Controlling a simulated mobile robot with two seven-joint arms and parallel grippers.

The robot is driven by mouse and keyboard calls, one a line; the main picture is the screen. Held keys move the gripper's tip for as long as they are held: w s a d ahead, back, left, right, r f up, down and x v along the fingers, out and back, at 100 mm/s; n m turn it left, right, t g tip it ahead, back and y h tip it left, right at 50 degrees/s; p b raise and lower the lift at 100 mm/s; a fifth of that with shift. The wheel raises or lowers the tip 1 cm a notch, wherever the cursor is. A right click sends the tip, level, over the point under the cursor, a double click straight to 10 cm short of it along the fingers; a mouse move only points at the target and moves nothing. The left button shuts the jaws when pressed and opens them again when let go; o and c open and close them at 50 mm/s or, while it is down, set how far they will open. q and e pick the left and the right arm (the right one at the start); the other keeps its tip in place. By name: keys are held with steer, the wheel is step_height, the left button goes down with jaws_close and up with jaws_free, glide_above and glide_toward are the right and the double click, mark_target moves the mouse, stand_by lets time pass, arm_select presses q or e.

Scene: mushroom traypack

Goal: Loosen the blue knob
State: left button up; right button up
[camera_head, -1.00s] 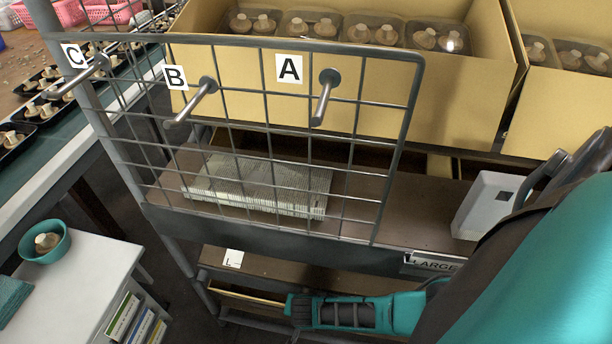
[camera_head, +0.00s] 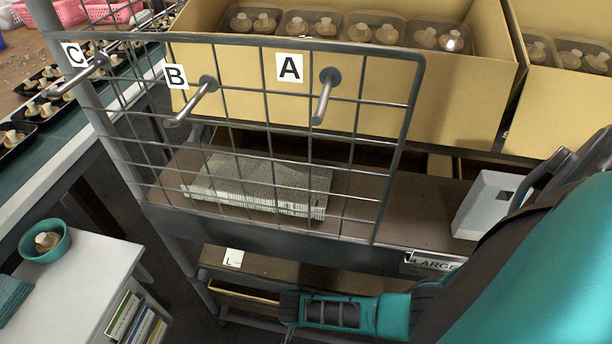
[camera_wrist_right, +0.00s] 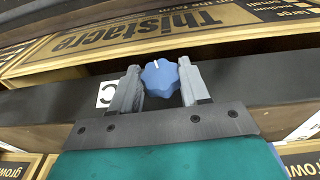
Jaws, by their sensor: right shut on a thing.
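The blue knob (camera_wrist_right: 160,77) shows in the right wrist view, a lobed knob with a white mark near its top edge. It is on a dark rail (camera_wrist_right: 60,100). My right gripper (camera_wrist_right: 158,80) has its two grey fingers on either side of the knob and is shut on it. In the head view my right arm (camera_head: 350,312) reaches in from the right, below the wire rack; its gripper tips and the knob cannot be made out there. My left gripper is not in view.
A wire grid (camera_head: 262,125) with hooks labelled A, B and C stands ahead of cardboard boxes (camera_head: 450,100) holding mushroom trays. A white side table (camera_head: 85,275) with a teal bowl (camera_head: 45,241) is at lower left.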

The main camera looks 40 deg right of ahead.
steer(key=g+h+b, duration=0.2)
steer(key=n+g+h+b, duration=0.1)
steer(key=g+b, duration=0.1)
steer(key=shift+w+a+f, duration=0.15)
steer(key=shift+w+a, duration=0.05)
steer(key=shift+w, duration=0.1)
stand_by(0.5)
steer(key=o, duration=1.1)
steer(key=shift+c, duration=0.2)
